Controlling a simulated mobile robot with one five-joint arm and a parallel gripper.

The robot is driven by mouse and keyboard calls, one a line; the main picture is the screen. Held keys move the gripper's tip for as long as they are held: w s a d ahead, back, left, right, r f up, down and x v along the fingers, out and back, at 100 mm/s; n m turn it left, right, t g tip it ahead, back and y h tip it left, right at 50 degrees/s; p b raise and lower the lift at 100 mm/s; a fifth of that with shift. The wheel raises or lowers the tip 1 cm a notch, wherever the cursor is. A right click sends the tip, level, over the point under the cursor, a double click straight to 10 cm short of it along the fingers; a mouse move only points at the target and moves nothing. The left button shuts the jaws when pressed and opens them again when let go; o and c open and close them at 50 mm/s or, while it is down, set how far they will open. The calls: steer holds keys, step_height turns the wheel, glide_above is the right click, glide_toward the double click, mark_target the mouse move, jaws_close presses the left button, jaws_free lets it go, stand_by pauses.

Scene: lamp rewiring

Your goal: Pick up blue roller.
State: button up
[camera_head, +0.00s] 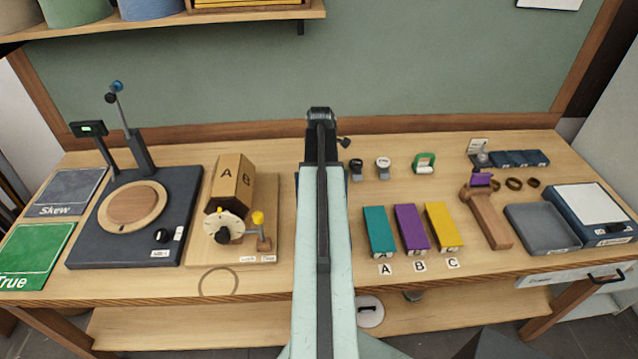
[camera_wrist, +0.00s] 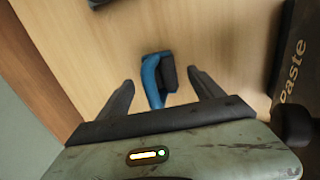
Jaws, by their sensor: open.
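In the wrist view the blue roller (camera_wrist: 150,78) lies on the wooden tabletop, with a curved blue handle and a dark block-like part on its right side. My gripper (camera_wrist: 161,80) is open, its two dark fingers spread to the left and right of the roller. The near end of the blue handle sits between the fingers, and I see no contact. In the head view my arm covers the middle of the table. I cannot make out the blue roller or the fingertips there.
In the head view, teal (camera_head: 379,232), purple (camera_head: 412,229) and yellow (camera_head: 442,227) blocks lie right of my arm.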

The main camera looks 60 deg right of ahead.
steer(key=shift+w+d+f+b, duration=0.15)
steer(key=shift+f+b, duration=0.35)
steer(key=shift+f, duration=0.7)
steer(key=shift+r, duration=0.2)
steer(key=c, duration=1.6)
steer(key=shift+o, duration=0.2)
steer(key=shift+r, duration=0.1)
step_height(320, 180, up, 10)
steer(key=p, duration=1)
steer(key=shift+p, duration=0.35)
